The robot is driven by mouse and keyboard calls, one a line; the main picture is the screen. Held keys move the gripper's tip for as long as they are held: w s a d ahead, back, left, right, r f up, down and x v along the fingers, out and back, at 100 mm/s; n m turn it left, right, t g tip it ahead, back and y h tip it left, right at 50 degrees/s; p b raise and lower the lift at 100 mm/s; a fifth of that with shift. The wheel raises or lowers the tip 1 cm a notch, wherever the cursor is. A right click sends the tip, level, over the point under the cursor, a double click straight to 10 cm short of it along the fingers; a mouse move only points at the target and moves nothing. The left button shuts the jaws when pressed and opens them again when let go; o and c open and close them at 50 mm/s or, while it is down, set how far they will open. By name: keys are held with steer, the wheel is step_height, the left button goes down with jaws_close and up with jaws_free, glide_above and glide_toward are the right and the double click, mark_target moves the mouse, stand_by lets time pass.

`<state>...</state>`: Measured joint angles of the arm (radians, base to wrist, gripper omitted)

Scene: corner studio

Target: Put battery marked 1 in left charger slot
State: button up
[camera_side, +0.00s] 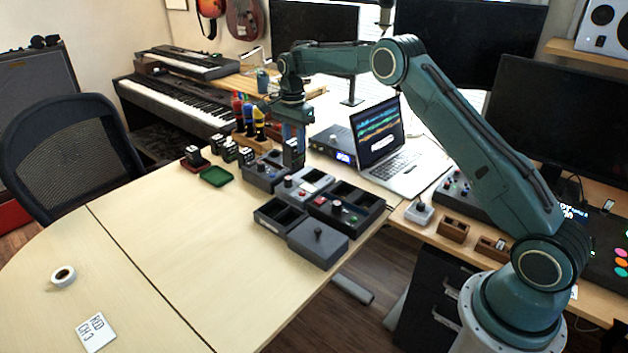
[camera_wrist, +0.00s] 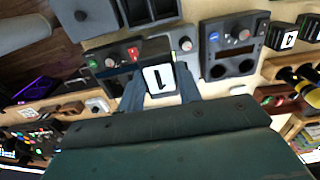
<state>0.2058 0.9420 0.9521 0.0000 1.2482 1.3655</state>
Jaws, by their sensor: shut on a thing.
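My gripper (camera_side: 293,138) is shut on a black battery with a white label marked 1 (camera_wrist: 160,79). The battery (camera_side: 292,157) hangs upright between the fingers, over the back of the charger row in the side view. A charger with a blue knob (camera_side: 262,175) is at the left of the row; it also shows in the wrist view (camera_wrist: 217,63), with two round openings. In the wrist view, the battery and fingers hide part of the charger behind. I cannot tell whether the battery touches anything.
Other labelled batteries (camera_side: 228,152) stand left of the chargers, near a green tray (camera_side: 215,177). A wide black unit (camera_side: 365,203), an open black box (camera_side: 268,222) and a grey box (camera_side: 318,246) stand right and in front. A laptop (camera_side: 385,150) is behind. The table's left is mostly clear.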

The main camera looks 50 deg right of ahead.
steer(key=s+d+f, duration=0.7)
steer(key=s+d, duration=0.2)
steer(key=d, duration=0.3)
steer(key=shift+f, duration=0.3)
steer(key=shift+s+f, duration=0.1)
steer(key=shift+f, duration=0.1)
steer(key=shift+f, duration=2.65)
steer(key=shift+f, duration=0.65)
steer(key=o, duration=0.9)
steer(key=shift+r, duration=0.15)
step_height(320, 180, up, 11)
